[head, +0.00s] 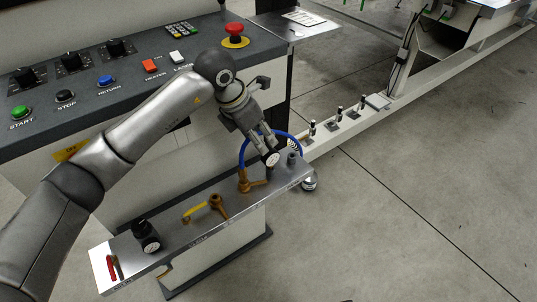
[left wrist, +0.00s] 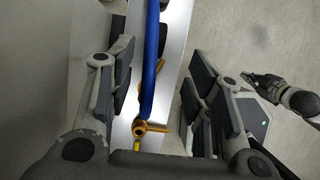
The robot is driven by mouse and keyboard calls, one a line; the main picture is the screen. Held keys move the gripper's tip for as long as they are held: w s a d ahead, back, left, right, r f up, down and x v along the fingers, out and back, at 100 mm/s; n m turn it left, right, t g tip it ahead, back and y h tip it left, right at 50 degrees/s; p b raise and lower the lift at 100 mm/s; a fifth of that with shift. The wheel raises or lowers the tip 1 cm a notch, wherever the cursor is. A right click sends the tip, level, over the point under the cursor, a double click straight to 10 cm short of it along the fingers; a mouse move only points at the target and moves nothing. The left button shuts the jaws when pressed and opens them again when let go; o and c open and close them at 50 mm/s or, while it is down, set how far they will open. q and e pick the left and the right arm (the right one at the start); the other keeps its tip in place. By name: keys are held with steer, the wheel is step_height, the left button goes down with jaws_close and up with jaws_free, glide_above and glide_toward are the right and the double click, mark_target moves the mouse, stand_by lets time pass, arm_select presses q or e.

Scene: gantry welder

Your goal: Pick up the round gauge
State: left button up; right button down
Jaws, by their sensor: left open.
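A small round gauge (head: 271,160) with a pale face stands near the far right end of the narrow metal shelf (head: 175,262) in the head view, beside the blue hose. My left gripper (head: 265,142) is right above it, fingers pointing down and apart, partly hiding it. In the left wrist view the open fingers (left wrist: 160,95) stand either side of the blue hose (left wrist: 150,60); I cannot make out the gauge there. A second pale dial (head: 152,246) sits on a black-knobbed regulator at the shelf's near left end. My right gripper (left wrist: 262,82) shows small in the left wrist view, jaws unclear.
A brass valve (head: 250,183) stands beside the hose; another valve with a yellow lever (head: 196,211) is mid-shelf. A red handle (head: 113,267) is at the left end. The control console (head: 130,82) rises behind the shelf. Open floor (head: 420,220) lies to the right.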

mark_target(271, 151)
arm_select(q)
steer(key=x, duration=0.9)
steer(key=shift+w+f+b, duration=0.2)
steer(key=shift+w+b, duration=0.2)
steer(key=shift+f, duration=0.1)
jaws_close()
arm_select(e)
steer(key=r, duration=0.1)
steer(key=w+r, duration=0.1)
steer(key=r, duration=0.1)
steer(key=shift+r, duration=0.1)
